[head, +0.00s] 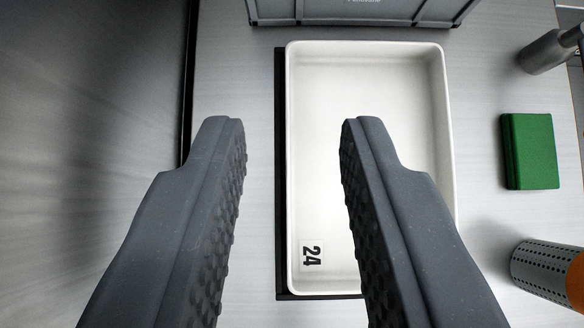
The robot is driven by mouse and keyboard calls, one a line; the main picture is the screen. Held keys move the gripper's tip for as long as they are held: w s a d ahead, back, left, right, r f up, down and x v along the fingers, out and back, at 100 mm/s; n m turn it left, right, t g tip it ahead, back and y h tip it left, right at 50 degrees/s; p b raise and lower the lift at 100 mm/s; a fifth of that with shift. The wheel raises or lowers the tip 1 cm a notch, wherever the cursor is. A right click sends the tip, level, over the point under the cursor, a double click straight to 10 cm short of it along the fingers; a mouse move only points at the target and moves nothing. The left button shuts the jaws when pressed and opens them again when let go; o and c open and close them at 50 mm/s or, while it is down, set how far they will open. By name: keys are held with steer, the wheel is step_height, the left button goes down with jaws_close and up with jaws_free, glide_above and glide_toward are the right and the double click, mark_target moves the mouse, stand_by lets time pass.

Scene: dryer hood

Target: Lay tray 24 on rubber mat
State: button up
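The white tray 24 (312,180) is a shallow rectangular tray in the middle of the head view, with a "24" label near its lower left corner. It lies over a black mat (281,180), which shows as a dark strip along the tray's left side and lower edge. My gripper (294,122) is open, with its two grey ribbed fingers spread wide. The left finger is to the left of the tray, over the metal surface.
A grey box (360,10) stands just behind the tray. To the right are a green block (531,151), a perforated metal cylinder (540,268) with an orange end, and a grey cylindrical object (543,54). A dark edge (188,80) runs along the left. Bare metal surface lies between.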

steer(key=s+r+t, duration=0.2)
steer(key=s+r, duration=0.1)
steer(key=r, duration=0.7)
steer(key=s+r+t, duration=0.2)
steer(key=s+r, duration=0.1)
steer(key=r, duration=0.8)
steer(key=s+r+t, duration=0.2)
steer(key=s+r, duration=0.2)
steer(key=r, duration=0.7)
steer(key=shift+a, duration=0.45)
